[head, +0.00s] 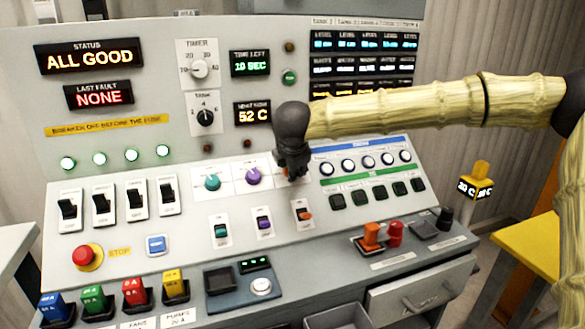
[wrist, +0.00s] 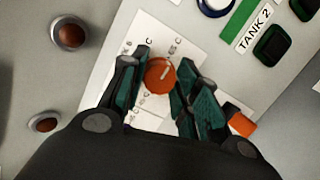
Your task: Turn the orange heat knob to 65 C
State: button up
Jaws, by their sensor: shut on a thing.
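The orange heat knob (wrist: 159,76) sits on a white plate on the sloped console. In the wrist view it lies between the two green-padded fingers of my gripper (wrist: 164,62), which is shut on it. A pale pointer line shows on its face, tilted up to the right. In the head view my gripper (head: 292,168) comes down onto the panel right of the purple knob (head: 253,176) and hides the orange knob. A display (head: 253,112) above reads 52 C. The scale print around the knob is partly covered and too small to read.
A teal knob (head: 212,182) stands further left in the same row. An orange rocker switch (head: 304,212) is just below my gripper. Round white-faced buttons (head: 348,166) lie to the right. The status display (head: 90,57) reads ALL GOOD.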

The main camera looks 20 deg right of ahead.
jog(key=shift+r, duration=0.1)
jog(key=o, duration=1)
jog(key=shift+d, duration=0.15)
jog(key=v, duration=1.2)
jog(key=shift+s, duration=0.1)
